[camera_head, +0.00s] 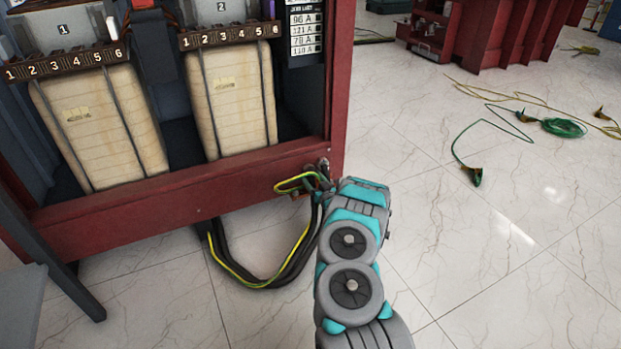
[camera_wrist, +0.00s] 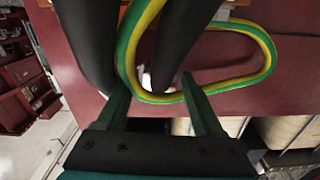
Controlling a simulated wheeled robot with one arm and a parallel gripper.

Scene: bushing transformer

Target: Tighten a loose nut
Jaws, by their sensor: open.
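No nut can be made out clearly in either view. A small pale piece (camera_wrist: 147,78) shows between the cables in the wrist view; I cannot tell whether it is the nut. A green-yellow cable (camera_wrist: 262,50) loops across the wrist view, in front of the red frame (camera_wrist: 290,95). Thick black cables (camera_wrist: 88,35) hang beside it. My gripper (camera_wrist: 154,82) is open, with its two dark green fingers apart and pointing at the cable loop. In the head view my gripper (camera_head: 325,183) is at the lower right corner of the red cabinet frame (camera_head: 200,205), by the cable ends, and mostly hidden.
Black and green-yellow cables (camera_head: 265,280) hang from the frame to the tiled floor, left of my arm. Two beige blocks (camera_head: 103,125) stand inside the cabinet. A coiled green lead (camera_head: 563,127) lies on the floor at right. The floor between is clear.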

